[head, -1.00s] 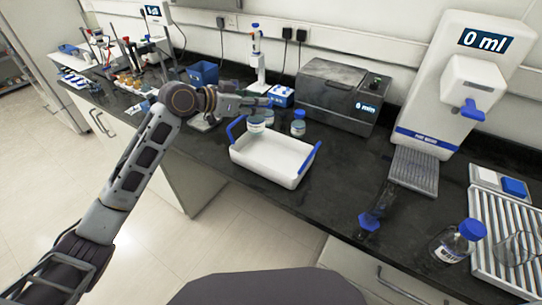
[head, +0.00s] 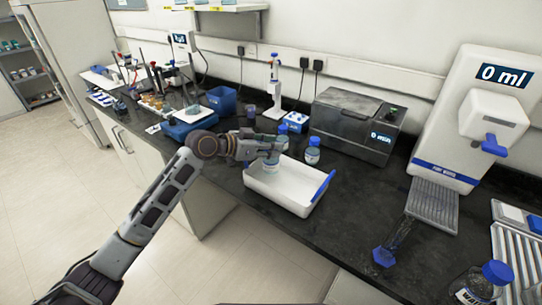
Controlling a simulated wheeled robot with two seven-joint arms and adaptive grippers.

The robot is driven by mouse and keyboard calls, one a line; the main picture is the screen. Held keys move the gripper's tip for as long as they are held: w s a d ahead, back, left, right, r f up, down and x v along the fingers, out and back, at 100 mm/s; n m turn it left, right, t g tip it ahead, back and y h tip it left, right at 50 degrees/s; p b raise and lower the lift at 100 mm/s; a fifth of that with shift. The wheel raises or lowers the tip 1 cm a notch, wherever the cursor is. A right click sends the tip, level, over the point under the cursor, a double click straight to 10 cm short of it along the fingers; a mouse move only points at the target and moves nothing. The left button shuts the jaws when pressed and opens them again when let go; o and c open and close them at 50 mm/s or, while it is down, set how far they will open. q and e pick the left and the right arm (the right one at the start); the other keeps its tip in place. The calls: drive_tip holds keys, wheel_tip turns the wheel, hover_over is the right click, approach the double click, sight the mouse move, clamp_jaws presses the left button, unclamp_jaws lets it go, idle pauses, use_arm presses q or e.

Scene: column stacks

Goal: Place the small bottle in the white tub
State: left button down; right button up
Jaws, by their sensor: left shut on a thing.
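The white tub (head: 290,203) with blue handles stands on the dark bench and looks empty. My left gripper (head: 268,149) is at the tub's back left edge, shut on a small bottle (head: 270,161). The fingers hide the bottle's upper part; its lower part shows just below them, at the tub's rear rim. I cannot tell whether it touches the tub. Two blue-capped bottles stand behind the tub: one (head: 283,136) partly hidden by the gripper, the other (head: 313,154) to the right. My right gripper is out of view.
A grey heating box (head: 350,125) stands behind the tub on the right. A white dispenser (head: 455,150) and a bottle with a blue cap (head: 492,275) are further right. A blue bin (head: 222,100) and a pipette stand (head: 275,85) are behind.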

use_arm(q)
drive_tip(key=shift+f, duration=0.7)
wheel_tip(320, 180, down, 2)
drive_tip(key=shift+f, duration=0.25)
drive_tip(key=c, duration=1.1)
unclamp_jaws()
drive_tip(key=shift+s+a, duration=0.1)
drive_tip(key=shift+a, duration=0.1)
drive_tip(key=v, duration=1.1)
drive_tip(key=shift+s+a+r+b, duration=0.15)
drive_tip(key=shift+a+r+b, duration=0.05)
drive_tip(key=shift+r+b, duration=0.15)
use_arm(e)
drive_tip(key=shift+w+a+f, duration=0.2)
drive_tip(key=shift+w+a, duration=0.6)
